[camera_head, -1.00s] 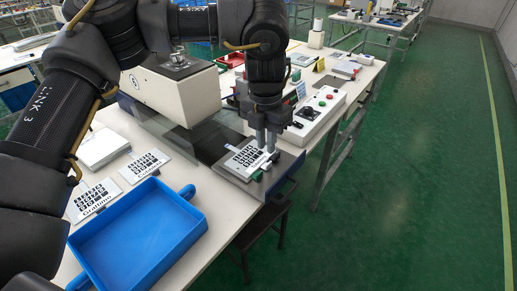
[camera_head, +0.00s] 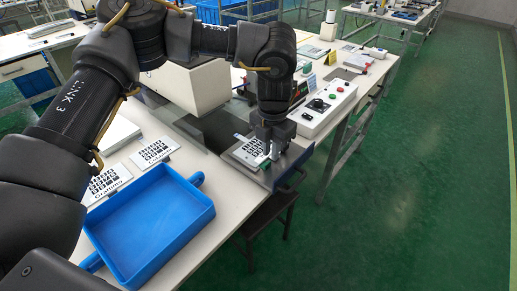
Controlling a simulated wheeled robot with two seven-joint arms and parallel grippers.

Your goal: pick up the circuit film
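A white film with black keypad squares (camera_head: 249,149) lies on the dark plate (camera_head: 238,171) of the grey-white machine (camera_head: 184,90). My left gripper (camera_head: 270,154) points down at the right end of this film, its fingertips close to or touching it. The gap between the fingers is too small to judge. A small green part (camera_head: 265,163) shows beside the fingertips. Two similar labelled films lie on the table, one left of the blue tray (camera_head: 107,184) and one behind it (camera_head: 155,151). Their small print is unclear, so I cannot tell which is the circuit film. My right gripper is not in view.
An empty blue tray (camera_head: 203,213) with side handles stands on the white table in front of the films. A control box with red and green buttons (camera_head: 331,106) stands right of my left gripper. Open green floor (camera_head: 400,210) lies to the right.

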